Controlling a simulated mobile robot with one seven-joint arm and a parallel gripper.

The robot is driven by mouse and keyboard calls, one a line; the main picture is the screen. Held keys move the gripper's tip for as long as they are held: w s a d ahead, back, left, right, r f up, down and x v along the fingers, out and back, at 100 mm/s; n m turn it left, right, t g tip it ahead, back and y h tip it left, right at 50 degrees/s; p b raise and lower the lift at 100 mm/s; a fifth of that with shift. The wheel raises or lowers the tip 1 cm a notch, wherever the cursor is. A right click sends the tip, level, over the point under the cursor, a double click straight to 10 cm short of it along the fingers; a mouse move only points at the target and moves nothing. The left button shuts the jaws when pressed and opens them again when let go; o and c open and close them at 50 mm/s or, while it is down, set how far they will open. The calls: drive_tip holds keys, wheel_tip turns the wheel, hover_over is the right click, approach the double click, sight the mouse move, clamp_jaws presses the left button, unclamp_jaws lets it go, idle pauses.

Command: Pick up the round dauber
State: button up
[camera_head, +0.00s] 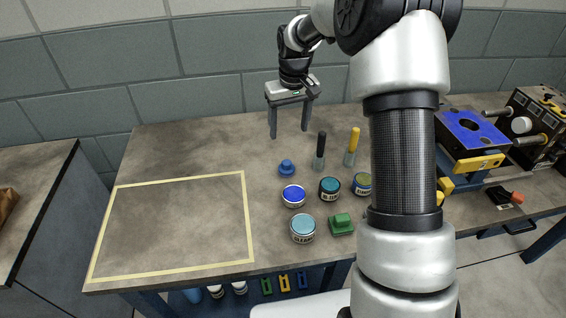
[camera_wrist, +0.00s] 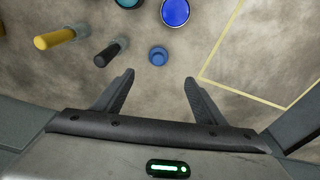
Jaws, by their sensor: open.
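The round dauber appears to be a small blue round piece with a knob on top (camera_head: 287,168), standing on the bench. It also shows in the wrist view (camera_wrist: 158,56), just beyond the fingertips and roughly centred between them. My gripper (camera_head: 290,130) points down over the bench, farther back than the dauber in the head view. Its two fingers are spread in the wrist view (camera_wrist: 160,77), with nothing between them and not touching the dauber.
Black-handled (camera_head: 321,147) and yellow-handled (camera_head: 353,146) brushes stand right of the dauber. A blue-topped can (camera_head: 293,195), teal-topped cans (camera_head: 329,187) (camera_head: 302,228) and a green block (camera_head: 341,224) are nearer. A yellow-taped area (camera_head: 180,220) at left is empty. A blue-topped mould (camera_head: 470,131) stands right.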

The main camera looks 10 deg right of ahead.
drive_tip(key=b, duration=0.2)
hover_over(287, 162)
drive_tip(key=s, duration=0.1)
wheel_tip(287, 162, down, 11)
drive_tip(key=shift+s+a+f, duration=0.1)
drive_tip(key=shift+s+a, duration=0.05)
drive_tip(key=shift+w+f+b, duration=0.2)
drive_tip(key=shift+f, duration=0.85)
drive_tip(key=shift+w+f+b, duration=0.15)
drive_tip(key=shift+w+f, duration=0.1)
drive_tip(key=shift+f, duration=0.75)
drive_tip(key=shift+w+f+b, duration=0.2)
drive_tip(key=shift+f, duration=0.85)
drive_tip(key=c, duration=1.3)
drive_tip(key=shift+o, duration=0.2)
wheel_tip(287, 162, up, 10)
drive_tip(key=shift+r+p, duration=0.1)
drive_tip(key=shift+p, duration=0.8)
drive_tip(key=o, duration=0.6)
drive_tip(key=c, duration=0.4)
